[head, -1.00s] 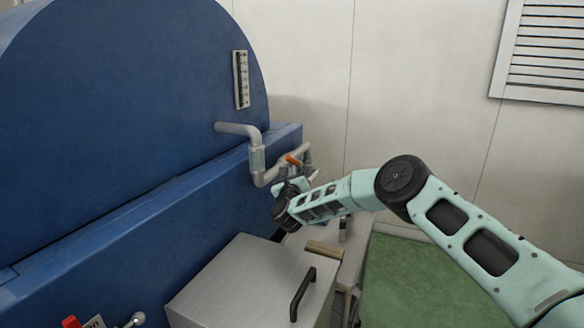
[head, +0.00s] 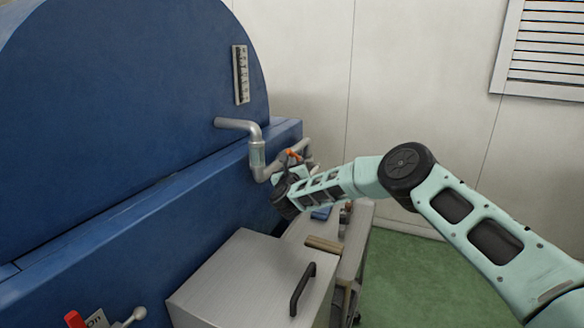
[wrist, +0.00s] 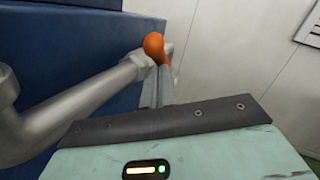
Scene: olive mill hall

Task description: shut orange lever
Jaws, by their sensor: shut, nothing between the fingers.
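The orange lever (head: 293,154) sits on the grey pipe (head: 257,158) that comes out of the blue machine. It also shows in the wrist view (wrist: 154,46), its rounded end towards the camera. My gripper (head: 296,168) is at the lever, partly hidden by my own wrist in the head view. In the wrist view my gripper's grey fingers (wrist: 156,88) are together and empty, just below the lever's end. Whether they touch the lever I cannot tell.
The blue machine (head: 130,110) fills the left side. A metal box with a black handle (head: 302,290) stands below my arm. A bench with a blue item (head: 320,213) is behind it. Green floor (head: 420,270) is free at the right.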

